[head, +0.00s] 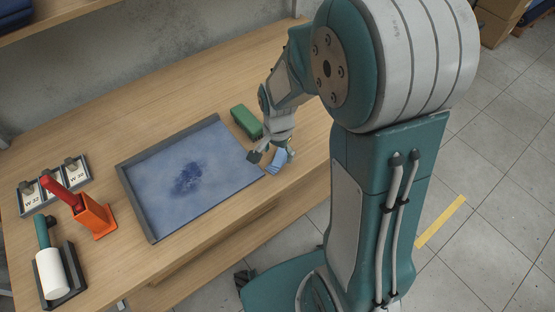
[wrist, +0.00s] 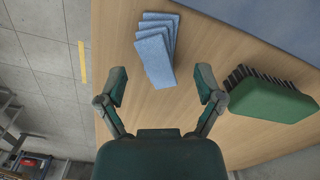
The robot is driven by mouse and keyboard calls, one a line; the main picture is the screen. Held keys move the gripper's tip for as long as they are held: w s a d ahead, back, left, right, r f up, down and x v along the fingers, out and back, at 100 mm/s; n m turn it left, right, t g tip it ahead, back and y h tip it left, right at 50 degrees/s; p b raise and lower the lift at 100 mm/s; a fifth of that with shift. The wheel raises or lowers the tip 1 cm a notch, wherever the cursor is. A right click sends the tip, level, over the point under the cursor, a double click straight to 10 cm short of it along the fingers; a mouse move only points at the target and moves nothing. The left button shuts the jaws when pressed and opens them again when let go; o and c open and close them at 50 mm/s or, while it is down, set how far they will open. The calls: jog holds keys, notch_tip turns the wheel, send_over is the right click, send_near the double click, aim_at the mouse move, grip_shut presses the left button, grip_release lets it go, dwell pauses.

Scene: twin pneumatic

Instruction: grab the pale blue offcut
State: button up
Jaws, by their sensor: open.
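The pale blue offcut shows in the wrist view as a small fanned stack of pale blue pieces (wrist: 157,58) on the wooden bench. In the head view the stack (head: 279,160) lies at the right end of the blue-lined tray, partly hidden by my arm. My gripper (wrist: 161,88) is open and empty. In the wrist view its fingers stand apart, with the near end of the stack just ahead and between them. In the head view my gripper (head: 268,156) is just above the bench beside the stack.
A green brush (wrist: 272,95) with dark bristles lies right of my gripper in the wrist view. The grey-rimmed tray (head: 137,205) holds a blue sheet with a dark stain. A red-handled tool in an orange holder (head: 95,217) and a white roller (head: 52,272) stand far left.

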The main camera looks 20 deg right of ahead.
notch_tip(320, 180, down, 2)
jog(key=shift+f, duration=0.2)
jog(key=c, duration=0.9)
jog(key=shift+c, duration=0.2)
